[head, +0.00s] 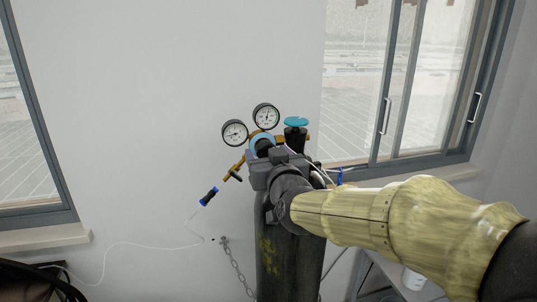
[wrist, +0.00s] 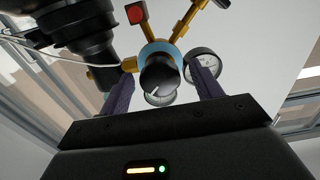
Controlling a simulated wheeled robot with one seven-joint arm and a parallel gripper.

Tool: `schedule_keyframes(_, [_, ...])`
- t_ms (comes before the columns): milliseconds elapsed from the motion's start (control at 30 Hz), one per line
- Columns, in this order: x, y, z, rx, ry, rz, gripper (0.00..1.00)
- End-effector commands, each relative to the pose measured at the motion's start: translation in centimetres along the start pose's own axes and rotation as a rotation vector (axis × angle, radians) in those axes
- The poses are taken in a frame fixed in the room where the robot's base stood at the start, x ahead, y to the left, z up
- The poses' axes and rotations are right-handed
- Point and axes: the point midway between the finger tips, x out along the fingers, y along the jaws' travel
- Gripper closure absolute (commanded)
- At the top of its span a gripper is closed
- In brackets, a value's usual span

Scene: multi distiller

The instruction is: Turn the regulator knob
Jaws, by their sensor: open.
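The black regulator knob (wrist: 158,74) has a white mark on its face and a light blue collar (wrist: 160,49) behind it. In the wrist view my gripper (wrist: 164,88) is open, with one purple finger on each side of the knob and visible gaps between. Whether the fingertips reach around the knob or stop short, I cannot tell. In the head view the regulator's blue collar (head: 260,137) shows just past my gripper (head: 262,158), which hides much of the knob. Two round gauges (head: 266,116) (head: 235,133) stand above the regulator.
The regulator sits on a dark gas cylinder (head: 278,262) by the wall. A teal-topped valve (head: 296,123) stands close at right. A handled blue-and-black piece (head: 208,196) with a white hose is at left, and a chain (head: 237,266) hangs below.

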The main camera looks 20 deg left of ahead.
Motion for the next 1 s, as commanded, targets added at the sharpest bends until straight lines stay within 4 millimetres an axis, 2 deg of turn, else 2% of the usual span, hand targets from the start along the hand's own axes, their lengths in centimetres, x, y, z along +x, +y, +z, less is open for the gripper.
schedule_keyframes(67, [-0.02, 0.0, 0.0, 0.0, 0.0, 0.0, 0.36])
schedule_keyframes(300, [-0.04, -0.01, 0.01, 0.0, 0.0, 0.0, 0.8])
schedule_keyframes(667, [-0.06, -0.05, 0.14, 0.031, 0.0, -0.001, 0.8])
schedule_keyframes(1000, [-0.05, -0.1, 0.43, 0.205, 0.0, -0.001, 0.8])
